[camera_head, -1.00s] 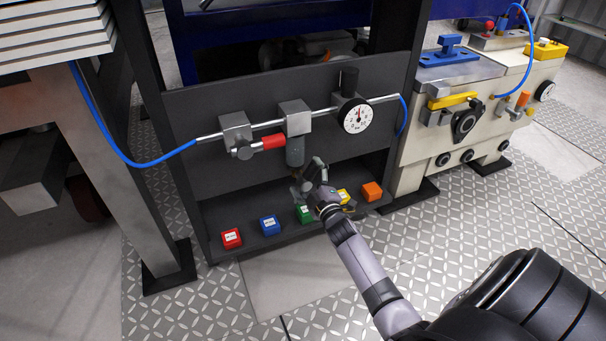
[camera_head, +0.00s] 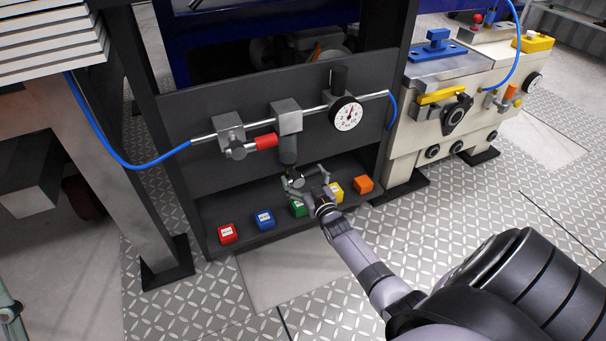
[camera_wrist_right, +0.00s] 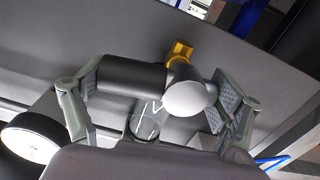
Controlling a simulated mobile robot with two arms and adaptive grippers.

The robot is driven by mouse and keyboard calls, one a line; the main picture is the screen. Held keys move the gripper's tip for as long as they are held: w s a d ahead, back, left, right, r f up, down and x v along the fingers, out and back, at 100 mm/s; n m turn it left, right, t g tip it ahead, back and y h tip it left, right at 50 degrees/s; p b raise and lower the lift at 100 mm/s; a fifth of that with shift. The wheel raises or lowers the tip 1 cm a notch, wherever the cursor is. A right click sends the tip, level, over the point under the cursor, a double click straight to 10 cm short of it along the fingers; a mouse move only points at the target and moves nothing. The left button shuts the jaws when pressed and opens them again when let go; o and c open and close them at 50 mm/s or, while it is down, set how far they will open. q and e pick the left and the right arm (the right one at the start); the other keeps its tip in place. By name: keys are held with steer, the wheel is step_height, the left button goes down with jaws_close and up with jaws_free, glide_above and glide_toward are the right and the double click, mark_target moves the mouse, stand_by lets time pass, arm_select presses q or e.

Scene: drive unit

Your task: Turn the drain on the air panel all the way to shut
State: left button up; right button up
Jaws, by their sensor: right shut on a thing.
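The air panel (camera_head: 190,160) is a dark grey board with a pipe and several fittings. A grey filter bowl (camera_head: 287,150) hangs under its middle block, with the small drain at its lower end. My right gripper (camera_head: 301,184) is at that lower end and partly covers the drain in the head view. In the right wrist view the two fingers (camera_wrist_right: 160,92) stand on either side of a dark cylinder with a pale rounded end, which I take for the drain (camera_wrist_right: 130,75). How far it is turned cannot be told.
A red-handled valve (camera_head: 264,141) and a round gauge (camera_head: 346,114) flank the bowl. On the shelf below sit red (camera_head: 227,234), blue (camera_head: 264,219), green, yellow and orange (camera_head: 363,184) blocks, the green and yellow close to my gripper. A beige machine (camera_head: 425,120) stands to the right.

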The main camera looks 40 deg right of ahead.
steer(key=shift+f+m, duration=0.15)
steer(key=shift+m, duration=0.55)
steer(key=o, duration=1.5)
steer(key=v, duration=1.2)
steer(key=shift+f, duration=0.1)
stand_by(1.1)
